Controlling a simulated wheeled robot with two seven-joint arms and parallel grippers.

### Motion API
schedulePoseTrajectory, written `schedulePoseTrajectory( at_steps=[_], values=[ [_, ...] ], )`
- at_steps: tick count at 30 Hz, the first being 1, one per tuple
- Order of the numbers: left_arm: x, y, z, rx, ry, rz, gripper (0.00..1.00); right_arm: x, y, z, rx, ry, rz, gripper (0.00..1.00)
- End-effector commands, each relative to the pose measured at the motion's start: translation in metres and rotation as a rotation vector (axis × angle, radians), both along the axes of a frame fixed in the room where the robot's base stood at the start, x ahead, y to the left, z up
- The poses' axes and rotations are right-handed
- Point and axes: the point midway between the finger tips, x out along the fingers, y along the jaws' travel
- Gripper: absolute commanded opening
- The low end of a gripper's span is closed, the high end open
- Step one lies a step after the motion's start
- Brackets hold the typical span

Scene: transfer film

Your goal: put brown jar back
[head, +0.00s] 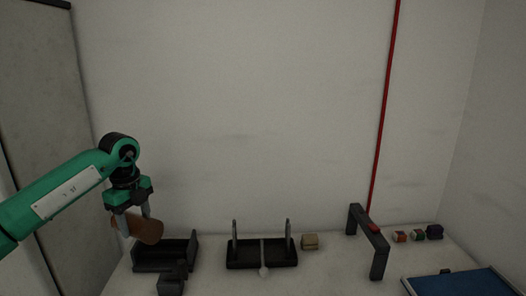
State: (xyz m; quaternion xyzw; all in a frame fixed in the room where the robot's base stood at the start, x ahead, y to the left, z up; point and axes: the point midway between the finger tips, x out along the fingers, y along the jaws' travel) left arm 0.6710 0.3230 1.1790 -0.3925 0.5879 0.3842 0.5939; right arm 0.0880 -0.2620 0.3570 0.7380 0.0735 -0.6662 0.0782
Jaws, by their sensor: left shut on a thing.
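A brown jar (149,231) is held tilted, nearly on its side, in my left gripper (134,225). The gripper comes in from the left with its fingers pointing down and is shut on the jar. The jar is in front of the left edge of a dark open tray (164,266); I cannot tell whether it touches the tray. A paler end of the jar shows at its left, partly covered by a finger. My right gripper is not in view.
A dark rack (262,257) with two uprights stands right of the tray, with a pale spoon-like thing in front. A tan block (310,242), a dark arch (370,241) with a red part, several small blocks (417,236) and a blue panel (460,284) are further right. A dark block (171,282) stands in front.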

Motion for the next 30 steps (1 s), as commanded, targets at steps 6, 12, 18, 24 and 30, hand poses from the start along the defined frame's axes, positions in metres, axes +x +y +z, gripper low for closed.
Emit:
schedulePoseTrajectory(
  at_steps=[6, 12, 18, 24, 30],
  values=[
    [-0.01, -0.011, -0.014, 0.0, 0.0, -0.362, 0.27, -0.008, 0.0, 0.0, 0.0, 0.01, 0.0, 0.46],
    [-0.021, -0.022, -0.027, 0.001, 0.001, -0.734, 0.27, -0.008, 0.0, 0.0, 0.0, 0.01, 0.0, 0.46],
    [-0.033, -0.032, -0.039, 0.002, 0.0, -1.106, 0.27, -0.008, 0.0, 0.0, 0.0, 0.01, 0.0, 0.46],
    [-0.046, -0.042, -0.052, 0.003, 0.0, -1.48, 0.27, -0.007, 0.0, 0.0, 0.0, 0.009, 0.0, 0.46],
    [-0.059, -0.052, -0.064, 0.002, 0.0, -1.855, 0.27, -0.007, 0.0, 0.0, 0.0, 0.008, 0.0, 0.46]
  ],
)
